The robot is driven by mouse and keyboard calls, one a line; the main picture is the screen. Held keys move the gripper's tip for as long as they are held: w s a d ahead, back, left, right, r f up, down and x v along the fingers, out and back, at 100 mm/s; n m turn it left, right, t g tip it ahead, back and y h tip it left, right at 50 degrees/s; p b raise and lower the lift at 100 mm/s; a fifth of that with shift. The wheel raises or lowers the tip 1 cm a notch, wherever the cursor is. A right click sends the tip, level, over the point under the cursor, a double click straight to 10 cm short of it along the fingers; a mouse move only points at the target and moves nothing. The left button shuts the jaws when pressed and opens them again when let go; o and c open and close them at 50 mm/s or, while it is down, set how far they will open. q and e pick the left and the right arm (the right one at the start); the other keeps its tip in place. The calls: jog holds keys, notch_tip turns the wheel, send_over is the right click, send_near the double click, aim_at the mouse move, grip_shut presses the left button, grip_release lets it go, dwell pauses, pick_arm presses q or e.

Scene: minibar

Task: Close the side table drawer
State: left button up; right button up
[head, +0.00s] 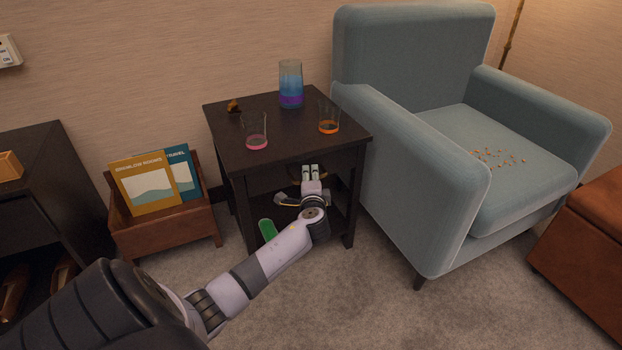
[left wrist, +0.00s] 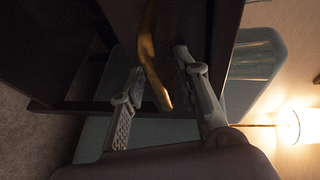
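The dark side table (head: 235,150) stands in the middle of the head view. Its drawer front is below the tabletop and is mostly hidden behind my left gripper (head: 310,169); I cannot tell from here how far the drawer stands out. In the left wrist view, a curved brass handle (left wrist: 150,60) runs between the two spread fingers of my left gripper (left wrist: 160,64). The fingers are apart, and I see no clear grip on the handle. My right gripper is not in view.
A blue-and-purple carafe (head: 290,85), a glass with pink liquid (head: 256,132) and one with orange liquid (head: 329,117) stand on the tabletop. A blue armchair (head: 450,185) is close on the right. A wooden magazine rack (head: 165,232) stands at left. Carpet lies in front.

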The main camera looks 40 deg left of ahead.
pick_arm(q)
jog(key=shift+d, duration=0.1)
jog(key=v, duration=1.2)
